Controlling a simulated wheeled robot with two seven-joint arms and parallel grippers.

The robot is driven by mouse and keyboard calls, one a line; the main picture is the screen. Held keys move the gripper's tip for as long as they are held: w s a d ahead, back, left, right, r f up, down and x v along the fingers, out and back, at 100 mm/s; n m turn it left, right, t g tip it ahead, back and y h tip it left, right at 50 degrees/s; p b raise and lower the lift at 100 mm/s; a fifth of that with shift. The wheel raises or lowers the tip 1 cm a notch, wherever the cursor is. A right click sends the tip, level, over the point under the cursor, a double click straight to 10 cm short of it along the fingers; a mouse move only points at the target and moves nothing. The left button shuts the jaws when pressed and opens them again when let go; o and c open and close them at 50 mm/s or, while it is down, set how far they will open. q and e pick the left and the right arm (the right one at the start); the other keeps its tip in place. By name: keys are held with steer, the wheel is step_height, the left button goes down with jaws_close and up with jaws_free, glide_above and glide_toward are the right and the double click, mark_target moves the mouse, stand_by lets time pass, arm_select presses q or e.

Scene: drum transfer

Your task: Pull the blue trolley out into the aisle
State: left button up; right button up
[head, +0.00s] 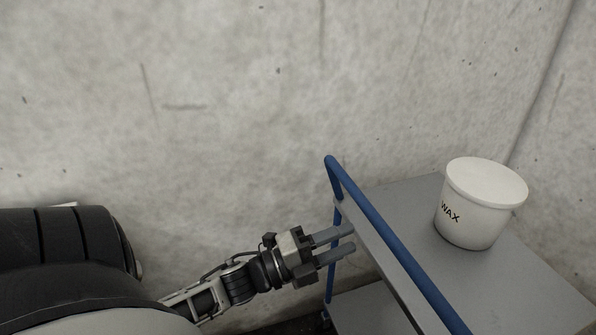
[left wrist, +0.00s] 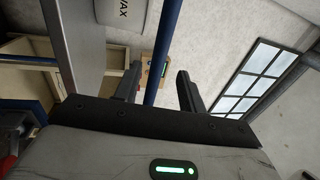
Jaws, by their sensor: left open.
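The blue trolley has a blue tubular handle (head: 392,245) at its near left end and a grey top deck (head: 535,275). A lower grey deck shows partly below. My left gripper (head: 351,238) is open at this handle end, its fingers pointing right across the handle's upright. In the left wrist view, a blue bar (left wrist: 164,40) runs between the two open fingers of the left gripper (left wrist: 158,70). I cannot tell whether either finger touches it. My right gripper is not in view.
A white tub marked WAX (head: 480,205) stands upright on the top deck; part of it shows in the left wrist view (left wrist: 122,14). A pale concrete wall (head: 230,90) stands behind the trolley. The left wrist view shows a window (left wrist: 258,75) at right and a cardboard box (left wrist: 147,75) beyond the fingers.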

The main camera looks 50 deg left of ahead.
arm_select(q)
steer(key=b+v, duration=0.1)
steer(key=v, duration=0.7)
steer(key=shift+s, duration=0.2)
steer(key=s+d+f+n+g+y, duration=0.2)
steer(key=d+f+n+g+y, duration=0.3)
steer(key=d+f+n, duration=1)
steer(key=d+n+g, duration=0.1)
steer(key=n+g, duration=0.2)
steer(key=n, duration=0.2)
steer(key=shift+f, duration=0.3)
steer(key=shift+a, duration=0.1)
